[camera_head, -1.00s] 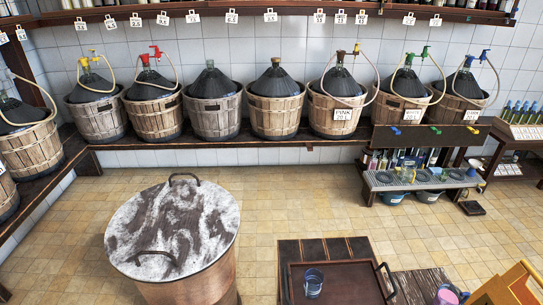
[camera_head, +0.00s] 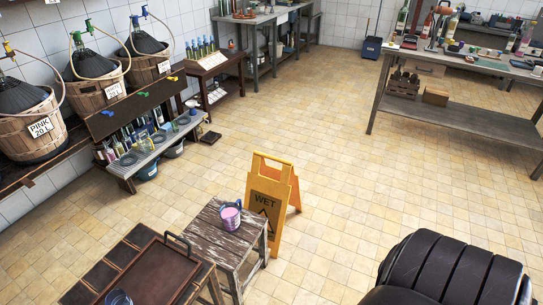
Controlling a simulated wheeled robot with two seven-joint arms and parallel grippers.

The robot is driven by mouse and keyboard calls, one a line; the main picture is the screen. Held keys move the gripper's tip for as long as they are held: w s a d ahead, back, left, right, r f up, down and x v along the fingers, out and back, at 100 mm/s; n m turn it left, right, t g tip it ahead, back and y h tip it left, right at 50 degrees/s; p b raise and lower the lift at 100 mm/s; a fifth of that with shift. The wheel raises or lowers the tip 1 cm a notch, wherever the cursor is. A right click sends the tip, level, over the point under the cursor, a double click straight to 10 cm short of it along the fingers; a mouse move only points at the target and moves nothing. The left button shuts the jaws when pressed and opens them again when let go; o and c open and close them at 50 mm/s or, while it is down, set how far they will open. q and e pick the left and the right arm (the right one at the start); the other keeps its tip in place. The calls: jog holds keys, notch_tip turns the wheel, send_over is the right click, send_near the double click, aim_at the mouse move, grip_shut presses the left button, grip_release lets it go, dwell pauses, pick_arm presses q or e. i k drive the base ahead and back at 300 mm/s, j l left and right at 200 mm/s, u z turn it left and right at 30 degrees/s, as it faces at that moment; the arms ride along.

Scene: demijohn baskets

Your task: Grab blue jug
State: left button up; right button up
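A blue jug (camera_head: 118,297) stands on a dark brown tray (camera_head: 153,275) at the bottom left. Only its upper part shows, as the lower edge of the view cuts it off. The tray lies on a dark tiled low table (camera_head: 101,275). Neither of my grippers is in view, so their place relative to the jug is hidden.
A pink and purple jug (camera_head: 230,217) stands on a worn wooden stool (camera_head: 208,240). A yellow wet-floor sign (camera_head: 283,185) stands behind it. A workbench (camera_head: 450,115) is at the back right. A black padded, chair-like shape (camera_head: 450,270) fills the lower right. The middle floor is clear.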

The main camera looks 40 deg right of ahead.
aim_at(230, 212)
jog(key=z, duration=1)
jog(key=i+l+u, duration=0.15)
jog(key=l, duration=0.1)
